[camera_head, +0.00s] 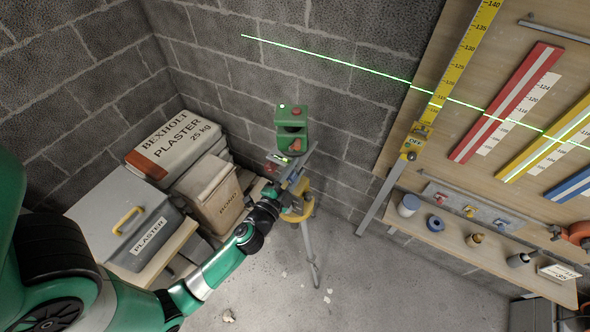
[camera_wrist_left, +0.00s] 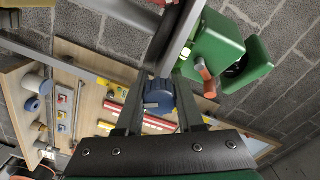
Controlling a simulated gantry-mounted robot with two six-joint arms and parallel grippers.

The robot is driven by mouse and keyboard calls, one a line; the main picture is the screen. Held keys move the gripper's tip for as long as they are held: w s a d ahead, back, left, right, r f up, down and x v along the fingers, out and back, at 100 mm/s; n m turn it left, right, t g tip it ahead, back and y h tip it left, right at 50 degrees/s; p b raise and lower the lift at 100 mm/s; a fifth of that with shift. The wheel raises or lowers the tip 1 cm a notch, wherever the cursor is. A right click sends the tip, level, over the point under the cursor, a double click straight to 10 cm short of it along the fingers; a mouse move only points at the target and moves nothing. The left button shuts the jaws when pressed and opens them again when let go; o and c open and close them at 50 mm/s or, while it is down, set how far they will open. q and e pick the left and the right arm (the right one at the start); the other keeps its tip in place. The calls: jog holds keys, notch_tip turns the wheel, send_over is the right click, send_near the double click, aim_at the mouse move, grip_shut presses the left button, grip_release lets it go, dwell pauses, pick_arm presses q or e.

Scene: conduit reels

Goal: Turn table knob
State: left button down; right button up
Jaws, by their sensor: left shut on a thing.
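A green laser level (camera_head: 291,135) with orange-red knobs stands on a yellow-topped tripod (camera_head: 299,209) near the block wall. My left gripper (camera_head: 288,178) is at the tripod head, just below the level, and its arm hides part of the tripod. In the left wrist view a dark blue knob (camera_wrist_left: 159,96) sits between the fingers of my left gripper (camera_wrist_left: 160,86), which is shut on it. The green level (camera_wrist_left: 216,52) is just to the right there, with a metal bar beside the knob. My right gripper is not in view.
A grey case (camera_head: 125,222) with a yellow handle and plaster bags (camera_head: 178,140) stand at the left. At the right are a board with a yellow measuring staff (camera_head: 460,65) and a wooden shelf (camera_head: 480,255). A green laser line crosses wall and board.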

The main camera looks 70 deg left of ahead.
pick_arm(q)
jog(key=shift+m, duration=0.5)
jog(key=c, duration=0.5)
grip_release()
jog(key=b+v, duration=0.3)
jog(key=v, duration=0.8)
jog(key=shift+s+d+b, duration=0.25)
jog(key=shift+b, duration=0.15)
